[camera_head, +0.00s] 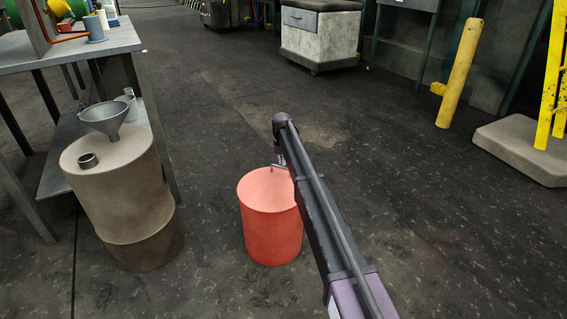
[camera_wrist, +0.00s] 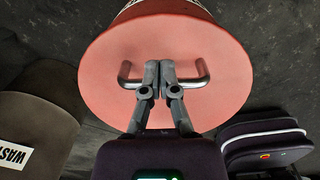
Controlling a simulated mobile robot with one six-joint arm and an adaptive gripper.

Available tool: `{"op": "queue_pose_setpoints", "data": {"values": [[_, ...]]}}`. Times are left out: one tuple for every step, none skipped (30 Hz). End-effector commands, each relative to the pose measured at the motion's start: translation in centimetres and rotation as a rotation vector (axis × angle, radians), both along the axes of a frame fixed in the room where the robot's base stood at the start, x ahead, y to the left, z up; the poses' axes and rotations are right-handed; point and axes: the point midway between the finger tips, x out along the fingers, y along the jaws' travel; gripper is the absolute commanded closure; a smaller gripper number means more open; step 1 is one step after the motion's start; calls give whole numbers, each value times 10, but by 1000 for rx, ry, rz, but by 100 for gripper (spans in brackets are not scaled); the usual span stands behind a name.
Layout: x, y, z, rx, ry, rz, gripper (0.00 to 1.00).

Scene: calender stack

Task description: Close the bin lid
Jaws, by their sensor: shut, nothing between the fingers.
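The red bin (camera_head: 272,235) stands upright on the floor in the middle of the head view. Its flat round red top, the lid (camera_head: 262,188), appears to lie level over the bin with no gap that I can see; the far right rim is hidden behind my arm. In the wrist view the lid (camera_wrist: 105,65) fills the middle, with a metal bar handle (camera_wrist: 203,74) across it. My gripper (camera_wrist: 158,65) is shut and empty. Its fingertips overlap the middle of the handle in that view; I cannot tell if they touch it.
A tan drum (camera_head: 125,190) with a funnel (camera_head: 106,118) on top stands left of the bin, beside a metal workbench (camera_head: 70,47). A yellow post (camera_head: 459,75) and a low block (camera_head: 515,150) are at the right. The floor behind the bin is clear.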

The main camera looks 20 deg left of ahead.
Motion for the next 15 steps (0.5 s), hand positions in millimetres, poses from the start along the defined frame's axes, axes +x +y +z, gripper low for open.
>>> {"op": "queue_pose_setpoints", "data": {"values": [[0, 0, 0, 0, 0, 0, 100], [0, 0, 0, 0, 0, 0, 100], [0, 0, 0, 0, 0, 0, 100], [0, 0, 0, 0, 0, 0, 100], [0, 0, 1, 0, 0, 0, 100], [0, 0, 1, 0, 0, 0, 100], [0, 0, 2, 0, 0, 0, 100], [0, 0, 3, 0, 0, 0, 100], [0, 0, 4, 0, 0, 0, 100], [1, 0, 5, 0, 0, 0, 100], [1, 0, 7, 0, 0, 0, 100], [1, -1, 8, 0, 0, 0, 100], [1, -1, 10, 0, 0, -1, 100], [2, -1, 12, 0, 0, -1, 100], [2, -1, 15, 0, 0, 0, 100]]}}
